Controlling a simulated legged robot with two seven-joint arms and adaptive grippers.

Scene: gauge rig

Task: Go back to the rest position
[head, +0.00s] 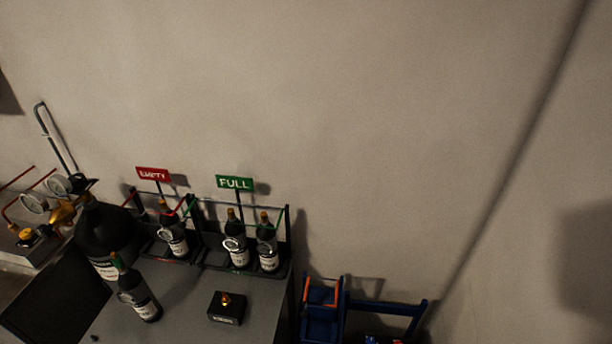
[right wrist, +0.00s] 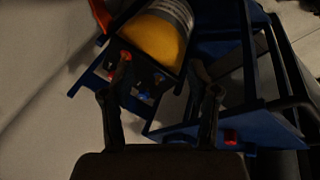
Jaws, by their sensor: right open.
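My right gripper (right wrist: 160,72) shows only in the right wrist view, dark, with its two fingers apart and nothing held between them. Beyond its fingertips is a yellow rounded object with a grey band (right wrist: 163,40), beside blue frame parts. I cannot tell whether the fingers touch any of it. In the head view neither gripper shows, and my left gripper is in no view.
On the bench (head: 180,310) stand a dark bottle (head: 138,290) and a small black box (head: 227,307). Bottles stand in racks by the EMPTY sign (head: 152,174) and FULL sign (head: 234,183). A large black cylinder (head: 105,235) and gauges (head: 58,186) are left; a blue frame (head: 322,325) is right.

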